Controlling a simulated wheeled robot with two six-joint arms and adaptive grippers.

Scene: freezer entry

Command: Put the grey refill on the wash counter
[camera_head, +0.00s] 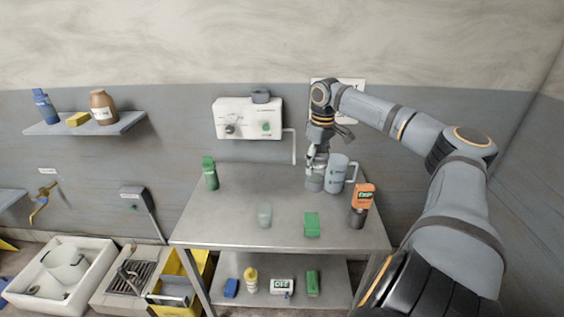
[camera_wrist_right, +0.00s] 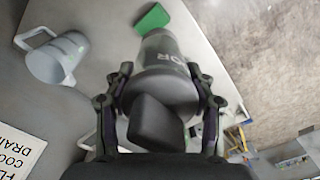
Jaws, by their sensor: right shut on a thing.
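The grey refill (camera_head: 314,184) is a grey container at the back right of the steel counter (camera_head: 240,215), left of the grey jug (camera_head: 338,174). My right gripper (camera_head: 317,163) reaches down from above and is shut on it. My left gripper is not in view.
An orange-topped dark bottle (camera_head: 361,204), a green block (camera_head: 312,224), a clear cup (camera_head: 265,215) and a green bottle (camera_head: 210,172) stand on the counter. A white wall unit (camera_head: 248,118) hangs behind. The left-front counter top is clear. A white sink (camera_head: 60,275) stands far left.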

